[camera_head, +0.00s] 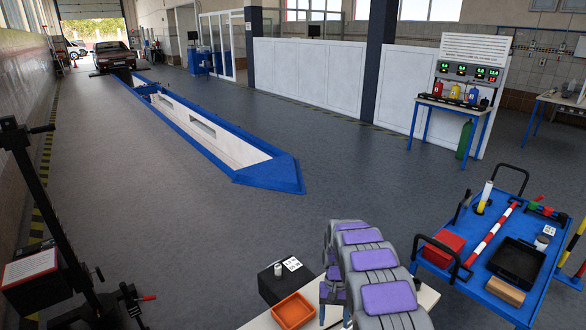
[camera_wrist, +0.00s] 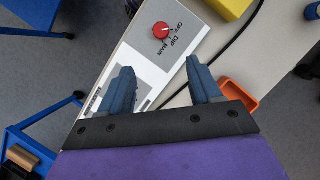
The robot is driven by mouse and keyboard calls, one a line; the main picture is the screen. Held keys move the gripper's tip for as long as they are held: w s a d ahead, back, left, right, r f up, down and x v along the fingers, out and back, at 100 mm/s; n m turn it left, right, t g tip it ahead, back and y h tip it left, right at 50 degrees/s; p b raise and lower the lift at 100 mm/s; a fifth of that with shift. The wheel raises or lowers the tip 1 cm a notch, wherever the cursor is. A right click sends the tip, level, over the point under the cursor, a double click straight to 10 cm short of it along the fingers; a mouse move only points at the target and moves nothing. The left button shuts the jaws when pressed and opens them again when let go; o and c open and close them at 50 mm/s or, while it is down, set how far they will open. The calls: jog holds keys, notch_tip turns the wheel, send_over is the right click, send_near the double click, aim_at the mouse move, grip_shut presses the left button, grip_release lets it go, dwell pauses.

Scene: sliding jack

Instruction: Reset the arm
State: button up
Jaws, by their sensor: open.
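My gripper (camera_wrist: 159,64) shows in the wrist view with its two blue-grey fingers spread apart and nothing between them. It is above a pale table and a white panel (camera_wrist: 140,62) with a red knob (camera_wrist: 161,30) and printed lettering. The knob lies beyond the fingertips, apart from them. In the head view my arm (camera_head: 375,258), with purple pads, is bent over the pale table (camera_head: 428,300) at the bottom. My fingers cannot be made out clearly there.
An orange tray (camera_head: 293,311) and black box (camera_head: 285,279) are left of my arm. A blue cart (camera_head: 463,276) with tools stands right. A black jack (camera_head: 62,235) stands far left. A blue-edged pit (camera_head: 270,172) runs toward a car (camera_head: 114,56). Grey floor between is clear.

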jog(key=s+r+t+b, duration=0.1)
jog(key=s+r, duration=1.6)
jog(key=r, duration=0.4)
jog(key=s+a+r+n+t+b, duration=0.1)
jog(key=s+r, duration=0.2)
jog(key=s, duration=2.1)
jog(key=shift+s+n+t+h+b, duration=0.2)
jog(key=shift+n+t+h+b, duration=0.1)
